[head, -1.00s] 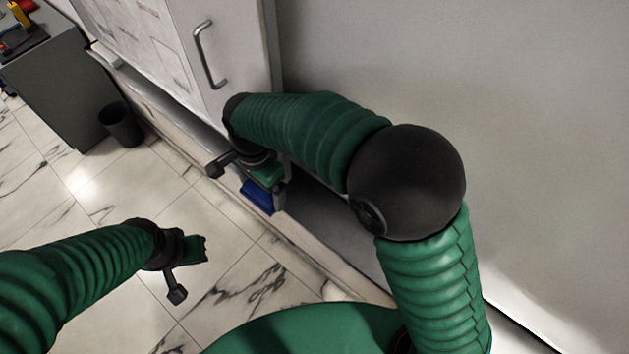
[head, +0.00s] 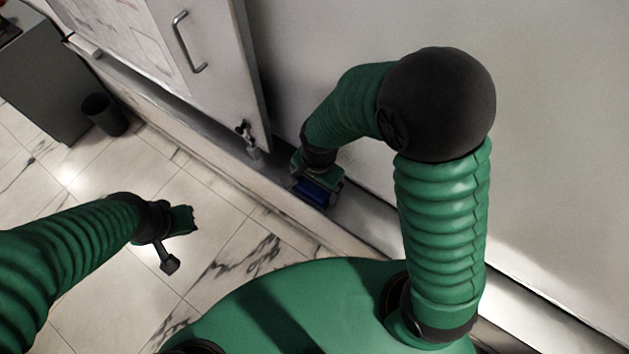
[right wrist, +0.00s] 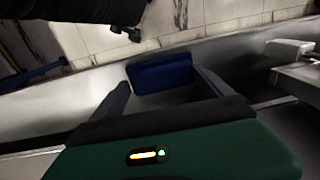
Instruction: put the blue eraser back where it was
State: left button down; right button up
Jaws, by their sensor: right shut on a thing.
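The blue eraser (head: 314,194) is at my right gripper (head: 322,197), just above or at the pale ledge along the foot of the wall. In the right wrist view the blue eraser (right wrist: 160,73) sits between the two dark fingers of my right gripper (right wrist: 162,85), which is shut on it. I cannot tell whether the eraser touches the ledge. My left gripper (head: 182,220) hangs over the tiled floor, away from the eraser; the head view does not show clearly how far its jaws are apart.
The ledge (head: 228,160) runs along the board. A whiteboard panel with a metal handle (head: 186,45) stands at the upper left. A white eraser-like block (head: 85,45) lies on the ledge farther left. A dark bin (head: 104,114) and a grey cabinet (head: 45,85) stand on the floor.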

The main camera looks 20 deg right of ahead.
aim_at(316, 189)
jog(key=o, duration=0.9)
jog(key=shift+a+f, duration=0.1)
jog(key=shift+a, duration=0.05)
jog(key=shift+c, duration=0.2)
jog(key=shift+o, duration=1.1)
jog(key=shift+w, duration=0.25)
notch_tip(316, 189, up, 12)
jog(key=b, duration=0.1)
jog(key=shift+s+d, duration=0.25)
jog(key=shift+s, duration=0.05)
jog(key=shift+s, duration=0.1)
